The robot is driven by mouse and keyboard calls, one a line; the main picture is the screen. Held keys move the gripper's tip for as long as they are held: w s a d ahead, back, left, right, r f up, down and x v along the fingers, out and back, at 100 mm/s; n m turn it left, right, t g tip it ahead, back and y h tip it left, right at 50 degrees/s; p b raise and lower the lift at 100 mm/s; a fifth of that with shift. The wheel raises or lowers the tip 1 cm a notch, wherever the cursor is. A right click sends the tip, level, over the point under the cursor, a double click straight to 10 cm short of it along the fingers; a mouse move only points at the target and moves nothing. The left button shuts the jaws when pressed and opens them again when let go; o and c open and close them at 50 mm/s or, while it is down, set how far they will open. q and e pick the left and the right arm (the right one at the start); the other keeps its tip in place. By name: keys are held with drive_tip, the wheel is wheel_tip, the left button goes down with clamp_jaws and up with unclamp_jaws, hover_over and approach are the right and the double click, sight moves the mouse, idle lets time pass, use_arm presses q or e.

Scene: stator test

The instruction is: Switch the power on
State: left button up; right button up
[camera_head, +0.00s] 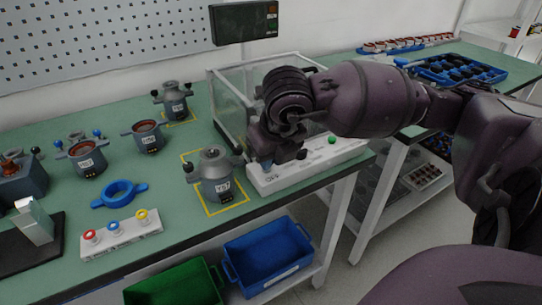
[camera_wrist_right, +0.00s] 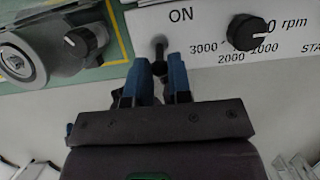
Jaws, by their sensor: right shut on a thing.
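The white control panel (camera_head: 318,158) sits at the front edge of the green table, before the clear box. My right gripper (camera_head: 266,162) is at the left end of this panel and covers part of it. In the right wrist view, the blue fingers of my right gripper (camera_wrist_right: 162,72) are closed around the small dark power switch (camera_wrist_right: 159,48), below the "ON" label. The switch's tip shows beyond the fingers. A black speed knob (camera_wrist_right: 244,32) with rpm marks is right of it. My left gripper is not in view.
A grey stator (camera_head: 215,178) labelled YS7 stands in a yellow square just left of the panel. The clear box (camera_head: 232,105) is behind the gripper. A dark display (camera_head: 245,24) hangs above. Blue bin (camera_head: 268,252) and green bin (camera_head: 175,285) are below the table edge.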

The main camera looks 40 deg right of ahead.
drive_tip(key=shift+w+d, duration=0.25)
drive_tip(key=shift+w, duration=0.65)
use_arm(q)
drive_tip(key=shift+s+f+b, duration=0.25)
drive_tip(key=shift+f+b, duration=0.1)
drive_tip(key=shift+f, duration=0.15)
use_arm(e)
drive_tip(key=shift+w+d, duration=0.1)
drive_tip(key=shift+w, duration=0.35)
drive_tip(key=o, duration=0.4)
drive_tip(key=shift+o, duration=0.2)
drive_tip(key=shift+p+v, duration=0.65)
drive_tip(key=shift+v, duration=0.7)
drive_tip(key=shift+p+v, duration=0.9)
drive_tip(key=shift+v, duration=0.9)
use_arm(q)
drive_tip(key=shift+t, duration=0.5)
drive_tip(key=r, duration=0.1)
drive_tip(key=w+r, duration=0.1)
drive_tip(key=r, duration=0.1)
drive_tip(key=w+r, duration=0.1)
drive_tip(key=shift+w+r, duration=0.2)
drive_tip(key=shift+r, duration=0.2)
use_arm(e)
drive_tip(key=shift+f, duration=0.1)
